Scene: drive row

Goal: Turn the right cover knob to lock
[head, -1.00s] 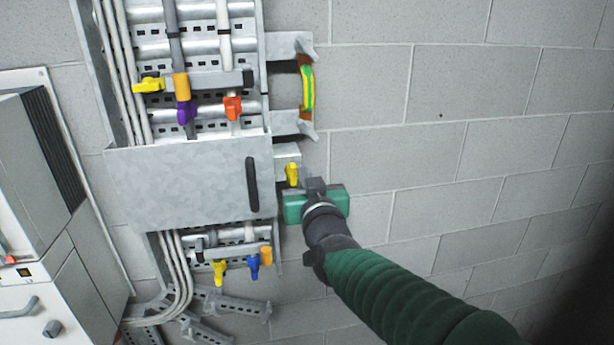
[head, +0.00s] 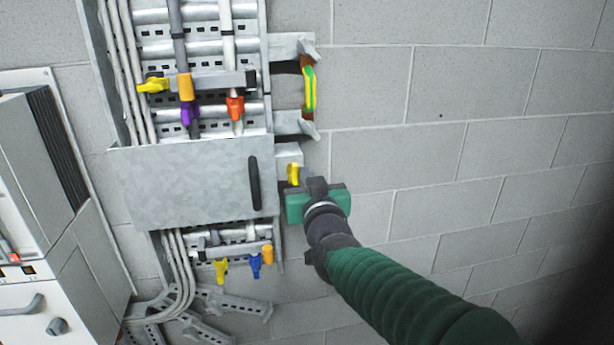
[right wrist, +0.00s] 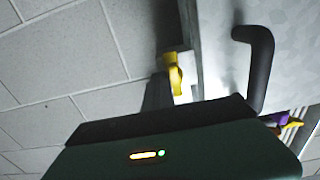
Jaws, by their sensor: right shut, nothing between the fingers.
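The right cover knob is a small yellow handle (head: 293,174) on a light block just right of the grey metal cover (head: 190,190). It points roughly up and down in the head view. My right gripper (head: 316,186), with its green body, is just right of and slightly below the knob. It is shut and empty, and I cannot tell if it touches the knob. My left gripper is not in view.
The cover carries a black handle (head: 255,183). Above it are coloured clips and a bracket with a yellow-green strap (head: 308,90). Below are more clips (head: 255,266) and loose rails. A grey cabinet (head: 40,210) stands left. The block wall at right is clear.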

